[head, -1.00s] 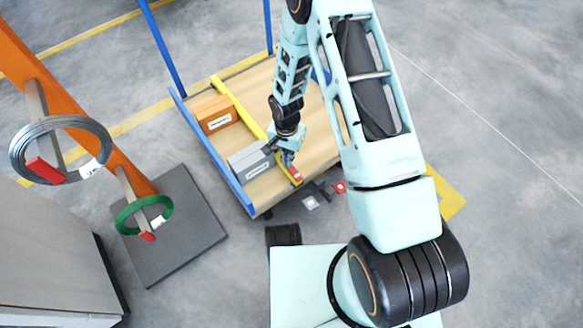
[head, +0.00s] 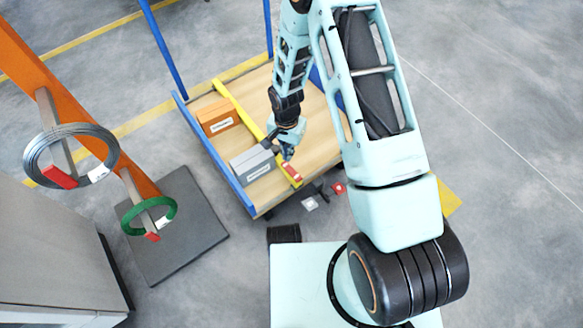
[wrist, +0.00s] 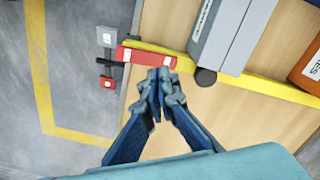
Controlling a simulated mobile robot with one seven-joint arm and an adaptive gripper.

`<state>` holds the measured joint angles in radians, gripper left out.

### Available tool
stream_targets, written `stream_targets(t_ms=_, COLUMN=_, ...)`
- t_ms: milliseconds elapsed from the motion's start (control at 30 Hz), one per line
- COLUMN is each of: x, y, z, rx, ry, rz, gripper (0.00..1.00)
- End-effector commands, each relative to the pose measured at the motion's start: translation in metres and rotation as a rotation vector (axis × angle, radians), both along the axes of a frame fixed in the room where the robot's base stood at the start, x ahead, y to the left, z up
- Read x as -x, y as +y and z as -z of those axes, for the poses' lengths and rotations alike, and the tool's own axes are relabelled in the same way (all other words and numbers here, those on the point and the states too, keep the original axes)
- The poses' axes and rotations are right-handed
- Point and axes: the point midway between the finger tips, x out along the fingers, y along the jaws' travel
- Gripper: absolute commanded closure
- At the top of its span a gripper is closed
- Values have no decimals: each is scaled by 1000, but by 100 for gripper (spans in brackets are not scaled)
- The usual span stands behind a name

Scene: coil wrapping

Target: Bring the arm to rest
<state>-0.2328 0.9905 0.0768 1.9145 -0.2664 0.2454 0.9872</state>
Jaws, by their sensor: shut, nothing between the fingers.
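My gripper (head: 287,154) is shut and empty in the head view, above the wooden cart deck (head: 318,140). In the wrist view my gripper (wrist: 157,78) shows its two fingers together, with nothing between them. Its tips point toward a red block with white marks (wrist: 146,56) at the end of a yellow bar (wrist: 268,82). The same red piece (head: 292,173) shows just below the gripper in the head view. My arm reaches down over the cart from the upper right. I cannot tell the exact gap between fingertips and deck.
A grey box (head: 252,164) and an orange box (head: 217,117) stand on the cart, close to my gripper. Blue posts (head: 165,45) rise from the cart. At left, a grey coil (head: 35,155) and a green coil (head: 134,214) hang on an orange rack (head: 85,125).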

Motion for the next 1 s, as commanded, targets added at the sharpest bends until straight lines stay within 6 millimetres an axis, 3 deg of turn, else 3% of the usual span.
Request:
stream_targets(t_ms=167, x=0, y=0, z=-15, rx=1, ry=0, rz=0, gripper=100)
stream_targets(t_ms=767, x=-2, y=0, z=-17, rx=0, ry=-5, rz=-3, gripper=100)
stream_targets(t_ms=867, x=-21, y=4, z=-34, rx=4, ry=-51, rz=-19, gripper=100)
stream_targets(t_ms=967, x=-61, y=15, z=-73, rx=10, ry=-154, rz=-61, gripper=100)
stream_targets(t_ms=1000, x=-81, y=20, z=-94, rx=12, ry=-209, rz=-80, gripper=100)
